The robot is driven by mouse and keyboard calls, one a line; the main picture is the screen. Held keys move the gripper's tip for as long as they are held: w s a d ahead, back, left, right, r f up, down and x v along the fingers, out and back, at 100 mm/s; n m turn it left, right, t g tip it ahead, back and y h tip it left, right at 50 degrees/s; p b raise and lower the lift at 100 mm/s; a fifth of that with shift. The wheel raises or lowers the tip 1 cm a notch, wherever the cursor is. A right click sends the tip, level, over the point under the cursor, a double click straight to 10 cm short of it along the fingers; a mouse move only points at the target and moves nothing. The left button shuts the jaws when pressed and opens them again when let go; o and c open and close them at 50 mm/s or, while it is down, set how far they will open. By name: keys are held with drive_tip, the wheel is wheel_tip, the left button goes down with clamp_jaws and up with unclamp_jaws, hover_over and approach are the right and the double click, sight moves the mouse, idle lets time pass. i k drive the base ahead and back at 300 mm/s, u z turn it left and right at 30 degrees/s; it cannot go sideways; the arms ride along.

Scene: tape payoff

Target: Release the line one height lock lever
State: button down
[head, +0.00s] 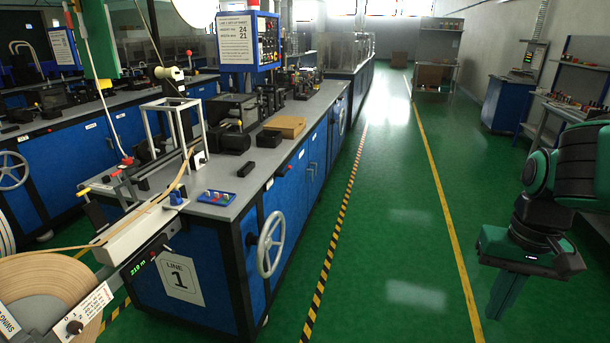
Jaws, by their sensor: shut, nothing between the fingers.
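The line 1 machine (215,290) is a blue cabinet with a grey top and a "LINE 1" plate (180,279) on its front. A grey handwheel (262,243) is on its right side near the front corner. A small dark part with a bit of red (249,239) sits just left of the wheel; I cannot tell if it is the height lock lever. A black lever with a yellow end (84,193) stands at the left front of the top. My gripper (499,312) is shut and empty, pointing down at the far right, well apart from the machine across the green floor.
A large tape reel (48,280) with a selector knob plate stands at the lower left. A blue block with coloured buttons (217,196) and a cardboard-coloured box (285,126) lie on the top. The green aisle (395,230) between striped and yellow lines is clear.

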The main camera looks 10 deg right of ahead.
sight(286, 171)
drive_tip(key=z, duration=0.3)
drive_tip(key=i, duration=1.85)
drive_tip(key=u, duration=0.6)
